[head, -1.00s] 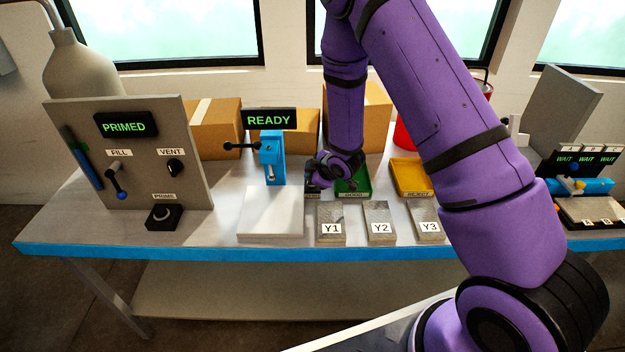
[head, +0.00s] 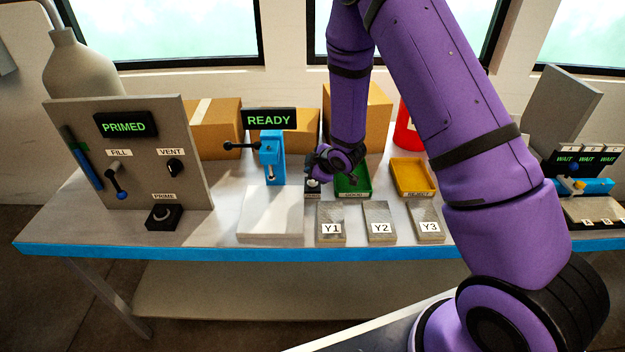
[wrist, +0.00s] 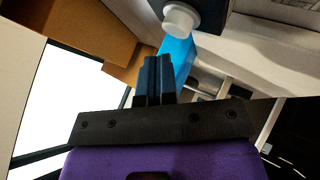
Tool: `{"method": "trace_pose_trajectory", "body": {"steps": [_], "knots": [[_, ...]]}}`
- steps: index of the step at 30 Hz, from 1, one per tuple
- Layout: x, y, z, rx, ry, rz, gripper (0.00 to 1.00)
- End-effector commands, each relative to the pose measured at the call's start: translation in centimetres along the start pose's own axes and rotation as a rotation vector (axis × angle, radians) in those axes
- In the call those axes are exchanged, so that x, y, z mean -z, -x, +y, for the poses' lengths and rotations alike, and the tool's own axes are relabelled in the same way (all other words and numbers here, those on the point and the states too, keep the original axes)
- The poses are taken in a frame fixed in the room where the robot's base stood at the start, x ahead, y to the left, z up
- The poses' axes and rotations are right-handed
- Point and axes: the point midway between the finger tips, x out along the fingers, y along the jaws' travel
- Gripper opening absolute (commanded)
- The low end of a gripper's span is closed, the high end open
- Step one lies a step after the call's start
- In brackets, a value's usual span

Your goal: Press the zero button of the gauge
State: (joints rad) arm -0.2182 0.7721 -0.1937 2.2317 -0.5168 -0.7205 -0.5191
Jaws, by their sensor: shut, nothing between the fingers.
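The gauge (head: 270,150) is a blue stand with a black lever at its left and a display above it reading READY. The zero button's small dark box (head: 312,189) sits on the table just right of the gauge, in front of my gripper. In the wrist view the button (wrist: 181,19) is a round white cap on a dark box, near the top edge. My gripper (head: 317,177) is close to the button box in the head view. In the wrist view its dark fingers (wrist: 157,62) are together and empty, with a visible gap in the picture between their tips and the cap.
A green tray (head: 365,182) lies right beside my gripper, and a yellow tray (head: 411,176) further right. Plates Y1 (head: 331,213), Y2 (head: 378,212) and Y3 (head: 428,212) lie in front. A white block (head: 270,222) stands before the gauge. Cardboard boxes (head: 215,125) stand behind.

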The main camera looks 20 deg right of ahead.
Motion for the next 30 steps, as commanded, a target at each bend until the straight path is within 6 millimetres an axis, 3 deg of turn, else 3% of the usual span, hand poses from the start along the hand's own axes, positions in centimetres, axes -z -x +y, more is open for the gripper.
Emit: {"method": "trace_pose_trajectory", "body": {"steps": [15,30], "knots": [[2.2,3.0,2.2,-0.001,0.0,0.002,0.0],[2.4,3.3,2.4,0.0,0.0,0.0,0.0]]}}
